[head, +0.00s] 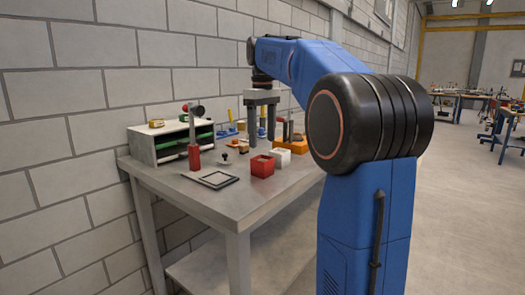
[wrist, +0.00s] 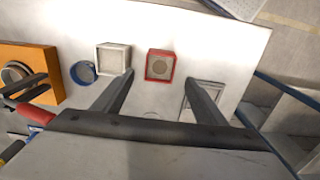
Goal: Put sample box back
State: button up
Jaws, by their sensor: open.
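A red square box (head: 262,167) stands upright on the grey table (head: 186,187), close to a white square box (head: 281,158). The red box (wrist: 160,65) and white box (wrist: 113,58) also show apart in the wrist view, with pale insides. I cannot tell from the pictures which one is the sample box. A dark square frame (head: 213,179) lies flat near the table's front left; it is partly hidden by a finger in the wrist view. My gripper (head: 262,140) is open and empty above the table behind the boxes, its fingers pointing down.
A grey shelf unit (head: 168,141) with green trays stands at the back left. A red-based upright post (head: 194,151) stands before it. An orange block (head: 290,146) is behind the white box, and shows left in the wrist view (wrist: 45,60). Small tools sit along the wall.

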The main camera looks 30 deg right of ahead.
jog(key=shift+r, duration=1.7)
